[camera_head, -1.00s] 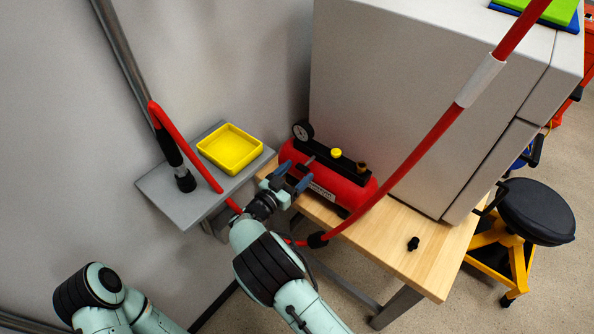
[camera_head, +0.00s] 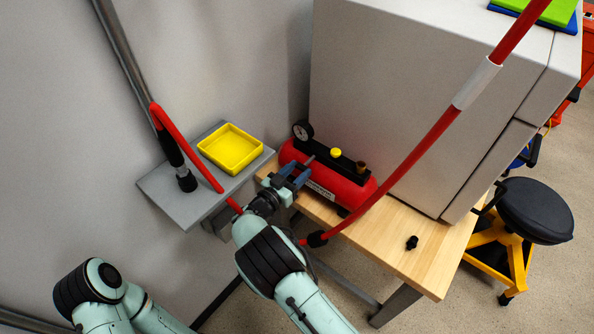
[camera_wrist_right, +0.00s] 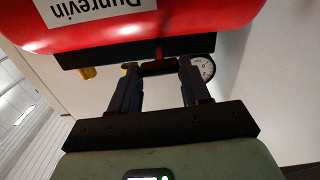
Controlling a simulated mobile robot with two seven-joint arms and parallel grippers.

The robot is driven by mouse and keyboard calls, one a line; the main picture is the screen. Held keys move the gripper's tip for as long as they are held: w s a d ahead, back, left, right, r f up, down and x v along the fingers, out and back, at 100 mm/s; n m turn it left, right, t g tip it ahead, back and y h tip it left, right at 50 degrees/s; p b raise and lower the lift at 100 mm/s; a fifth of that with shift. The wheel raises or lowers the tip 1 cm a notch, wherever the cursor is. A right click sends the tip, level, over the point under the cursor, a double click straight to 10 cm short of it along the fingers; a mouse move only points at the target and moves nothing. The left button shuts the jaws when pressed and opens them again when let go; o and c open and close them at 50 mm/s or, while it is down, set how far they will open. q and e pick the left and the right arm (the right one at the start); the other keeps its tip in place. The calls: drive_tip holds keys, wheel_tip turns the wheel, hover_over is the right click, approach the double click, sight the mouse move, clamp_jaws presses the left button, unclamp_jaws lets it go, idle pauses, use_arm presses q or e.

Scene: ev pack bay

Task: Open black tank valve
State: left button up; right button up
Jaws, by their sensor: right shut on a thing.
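The red air tank (camera_head: 350,190) lies on the wooden bench, with a black bar along its top. A round gauge (camera_head: 302,130), a yellow knob (camera_head: 336,152) and a brass fitting (camera_head: 361,167) sit along that bar. My right gripper (camera_head: 298,171) reaches the front of the tank near the gauge end. In the right wrist view its two fingers (camera_wrist_right: 157,76) are shut on a small dark reddish valve handle (camera_wrist_right: 158,67) below the black bar. The fingers hide part of the handle, so its angle is hard to tell. My left gripper is out of view.
A grey shelf (camera_head: 163,205) with a yellow tray (camera_head: 231,148) is at left. A red hose (camera_head: 400,172) runs over the bench's (camera_head: 430,270) front, where a small black part (camera_head: 412,242) lies. A grey cabinet (camera_head: 400,90) stands behind; a black stool (camera_head: 537,211) is at right.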

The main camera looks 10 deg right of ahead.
drive_tip(key=n+p, duration=0.3)
drive_tip(key=n, duration=0.2)
drive_tip(key=shift+w+r+n+p, duration=0.1)
drive_tip(key=shift+w+n+p, duration=0.05)
drive_tip(key=shift+n+p, duration=0.2)
drive_tip(key=shift+n, duration=0.95)
drive_tip(key=n, duration=0.2)
drive_tip(key=shift+n, duration=0.3)
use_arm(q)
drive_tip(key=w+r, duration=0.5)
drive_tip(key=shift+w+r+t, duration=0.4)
use_arm(e)
drive_tip(key=n, duration=0.7)
drive_tip(key=shift+f, duration=0.25)
drive_tip(key=o, duration=1.1)
drive_tip(key=shift+c, duration=0.2)
drive_tip(key=shift+a, duration=0.1)
